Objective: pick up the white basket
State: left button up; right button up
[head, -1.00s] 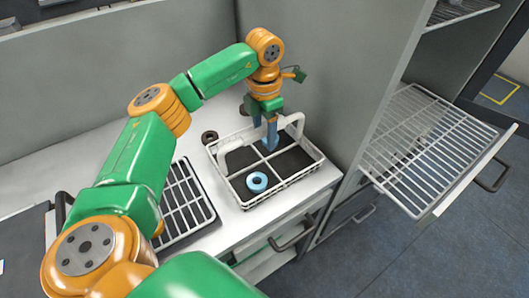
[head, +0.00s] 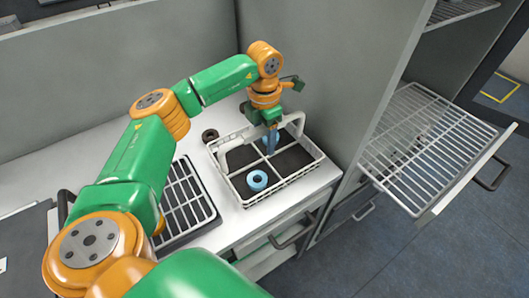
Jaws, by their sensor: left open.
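The white basket (head: 247,200) stands on the white counter, with a dark base, a divider and a raised handle. A light blue ring (head: 257,180) lies in its front left part. My left gripper (head: 271,146) points down over the back part of the basket, close to the handle. Its jaws are open. A blue thing shows at its fingertips, and I cannot tell whether that is part of the fingers. I cannot tell whether the gripper touches the handle. My right gripper is not in view.
A dark ring (head: 210,135) lies on the counter behind the basket. A black tray with a white grid (head: 183,205) is left of it. A grey cabinet wall rises behind and right. A wire shelf (head: 430,145) sticks out at the right.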

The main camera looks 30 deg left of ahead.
pick_arm(q)
grip_shut()
dwell(1.3)
